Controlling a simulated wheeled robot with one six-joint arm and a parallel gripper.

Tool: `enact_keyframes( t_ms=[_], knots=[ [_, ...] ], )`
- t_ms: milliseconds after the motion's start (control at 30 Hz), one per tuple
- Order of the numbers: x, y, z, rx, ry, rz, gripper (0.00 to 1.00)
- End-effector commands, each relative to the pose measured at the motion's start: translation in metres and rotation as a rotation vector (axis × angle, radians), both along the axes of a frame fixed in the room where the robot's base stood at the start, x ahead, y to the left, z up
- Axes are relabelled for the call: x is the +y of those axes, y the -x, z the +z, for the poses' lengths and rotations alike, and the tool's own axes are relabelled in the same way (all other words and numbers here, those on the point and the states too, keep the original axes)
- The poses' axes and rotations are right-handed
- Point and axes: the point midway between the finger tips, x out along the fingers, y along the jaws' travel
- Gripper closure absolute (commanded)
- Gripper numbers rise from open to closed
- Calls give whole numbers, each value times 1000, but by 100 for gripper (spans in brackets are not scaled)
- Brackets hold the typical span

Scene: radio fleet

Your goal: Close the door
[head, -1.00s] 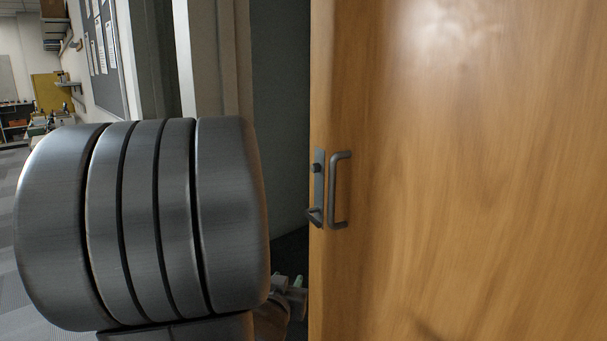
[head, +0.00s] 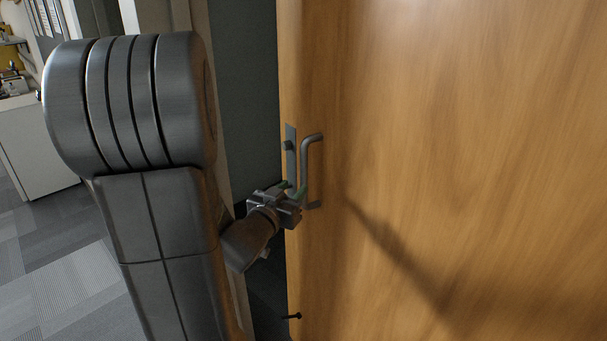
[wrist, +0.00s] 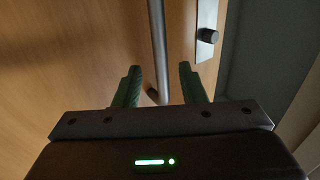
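The wooden door (head: 430,150) fills the right of the head view and stands open, with a dark gap along its left edge. It bears a grey vertical pull handle (head: 305,160) and, left of it, a metal lock plate (head: 291,165) with a round knob. My gripper (head: 292,189) is at the handle's lower part. In the wrist view, my gripper (wrist: 160,72) is open. The pull handle (wrist: 158,40) shows between its two green fingers, and the lock plate (wrist: 206,15) is to the right. I cannot tell whether a finger touches the handle.
A pale door frame (head: 182,14) stands left of the gap, partly behind my arm. A small dark stop (head: 292,317) shows low on the door. A white cabinet (head: 38,145) stands at the far left, with open carpeted floor (head: 70,280) in front.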

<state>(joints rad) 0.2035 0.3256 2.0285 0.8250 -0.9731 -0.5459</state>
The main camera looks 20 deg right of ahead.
Motion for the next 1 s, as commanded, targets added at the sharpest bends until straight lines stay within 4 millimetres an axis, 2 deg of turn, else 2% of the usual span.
enact_keyframes(
  t_ms=[200,400,800,867,1000],
  knots=[
    [-33,-29,1,1,0,-1,63],
    [-51,-45,1,0,0,1,63],
    [-57,-50,0,1,-1,2,63],
    [-57,-50,0,1,-1,2,73],
    [-57,-50,0,1,-1,2,100]
  ],
)
